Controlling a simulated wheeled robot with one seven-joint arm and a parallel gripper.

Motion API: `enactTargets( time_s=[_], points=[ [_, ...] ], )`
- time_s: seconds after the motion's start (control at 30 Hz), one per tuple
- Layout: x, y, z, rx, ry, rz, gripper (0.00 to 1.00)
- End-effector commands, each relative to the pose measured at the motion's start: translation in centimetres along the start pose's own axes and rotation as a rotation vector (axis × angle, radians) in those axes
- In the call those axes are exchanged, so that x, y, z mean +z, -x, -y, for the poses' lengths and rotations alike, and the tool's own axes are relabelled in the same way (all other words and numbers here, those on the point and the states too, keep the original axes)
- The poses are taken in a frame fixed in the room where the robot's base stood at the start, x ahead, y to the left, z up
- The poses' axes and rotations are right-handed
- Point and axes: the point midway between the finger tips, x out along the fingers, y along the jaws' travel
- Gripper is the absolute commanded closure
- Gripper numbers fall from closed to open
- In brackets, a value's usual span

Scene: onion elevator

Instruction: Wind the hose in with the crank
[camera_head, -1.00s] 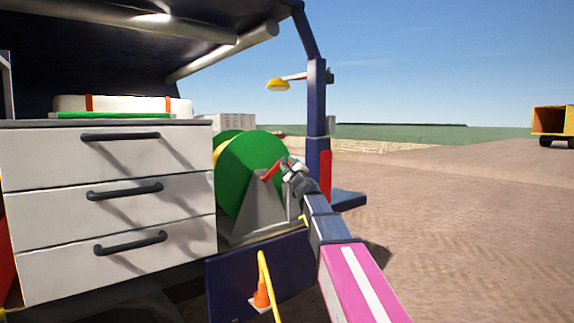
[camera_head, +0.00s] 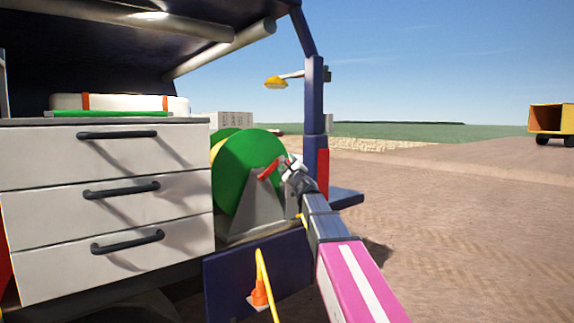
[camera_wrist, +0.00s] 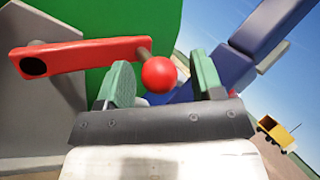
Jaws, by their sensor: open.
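The hose reel (camera_head: 238,170) has a green round side and stands on a grey bracket (camera_head: 256,215) at the back of the vehicle. The red crank (camera_head: 268,171) is on its near face. In the wrist view the red crank arm (camera_wrist: 85,55) ends in a pin with a red ball knob (camera_wrist: 159,74). My gripper (camera_wrist: 157,85) is open, with one green finger pad on each side of the knob. I cannot tell whether either pad touches it. In the head view my gripper (camera_head: 291,168) is at the crank's end. The yellow hose (camera_head: 262,275) hangs down below the reel.
White drawers (camera_head: 110,190) with dark handles stand left of the reel. A dark blue post (camera_head: 315,120) with a red light (camera_head: 323,172) stands just right of my gripper. An orange cone (camera_head: 259,292) is below. Open dirt ground lies right.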

Motion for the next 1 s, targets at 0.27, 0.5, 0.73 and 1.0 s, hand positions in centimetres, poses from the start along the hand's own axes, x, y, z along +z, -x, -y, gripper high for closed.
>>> enactTargets(
  time_s=[0.27, 0.5, 0.73, 1.0],
  points=[
    [0.1, 4.2, 0.0, 0.000, 0.000, -0.002, 0.39],
    [0.1, 8.7, 0.1, -0.001, 0.000, -0.002, 0.39],
    [-0.1, 10.3, 0.1, -0.001, 0.000, -0.003, 0.39],
    [-0.1, 10.2, 0.1, -0.001, 0.005, -0.001, 0.39]
  ],
)
